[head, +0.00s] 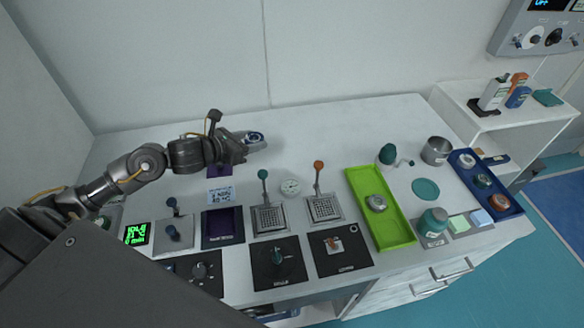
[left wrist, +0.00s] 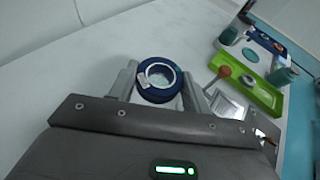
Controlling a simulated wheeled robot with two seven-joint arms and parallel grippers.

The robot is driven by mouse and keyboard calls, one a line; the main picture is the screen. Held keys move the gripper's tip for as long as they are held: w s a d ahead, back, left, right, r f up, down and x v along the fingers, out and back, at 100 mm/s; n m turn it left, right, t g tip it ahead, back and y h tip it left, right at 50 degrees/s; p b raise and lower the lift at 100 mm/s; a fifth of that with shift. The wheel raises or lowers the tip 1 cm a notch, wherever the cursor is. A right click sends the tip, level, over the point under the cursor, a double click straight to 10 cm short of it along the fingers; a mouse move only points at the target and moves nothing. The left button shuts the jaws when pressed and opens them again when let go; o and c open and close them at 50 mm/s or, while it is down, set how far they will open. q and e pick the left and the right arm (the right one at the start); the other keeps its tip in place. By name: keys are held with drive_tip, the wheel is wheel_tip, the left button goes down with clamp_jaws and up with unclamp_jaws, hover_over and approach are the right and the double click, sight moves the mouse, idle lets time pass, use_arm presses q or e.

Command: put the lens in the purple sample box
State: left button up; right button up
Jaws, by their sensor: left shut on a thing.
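The lens, a blue ring around a clear centre, is between the fingers of my left gripper (head: 257,143), above the back of the white table. The lens (head: 253,136) shows small in the head view. In the left wrist view the blue ring (left wrist: 158,97) sits between the two grey fingers of the gripper (left wrist: 160,85). A dark purple open box (head: 223,224) stands on the front left of the table, lower left of the gripper and apart from it. Another purple patch (head: 219,171) shows partly behind my left arm. My right gripper is not in view.
Levers with orange (head: 319,165) and teal knobs stand between the purple box and the green tray (head: 402,232). A label card (head: 221,194) stands behind the box. A blue tray (head: 507,204) and a metal cup (head: 436,150) are at right. The back middle of the table is clear.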

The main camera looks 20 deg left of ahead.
sight(258, 179)
use_arm(q)
drive_tip(key=f+p, duration=0.2)
drive_tip(key=f, duration=1.1)
drive_tip(key=shift+s+f+p, duration=0.1)
drive_tip(key=shift+s+p, duration=0.1)
drive_tip(key=shift+p, duration=0.1)
drive_tip(key=shift+w+f, duration=0.1)
drive_tip(key=shift+f, duration=0.05)
drive_tip(key=shift+w+d, duration=0.1)
drive_tip(key=shift+w, duration=0.1)
drive_tip(key=shift+w+d+p, duration=0.1)
drive_tip(key=shift+w+p, duration=0.2)
drive_tip(key=shift+p, duration=0.1)
drive_tip(key=p+x, duration=0.2)
drive_tip(key=shift+w+d, duration=0.2)
drive_tip(key=shift+w, duration=0.25)
drive_tip(key=shift+f, duration=0.3)
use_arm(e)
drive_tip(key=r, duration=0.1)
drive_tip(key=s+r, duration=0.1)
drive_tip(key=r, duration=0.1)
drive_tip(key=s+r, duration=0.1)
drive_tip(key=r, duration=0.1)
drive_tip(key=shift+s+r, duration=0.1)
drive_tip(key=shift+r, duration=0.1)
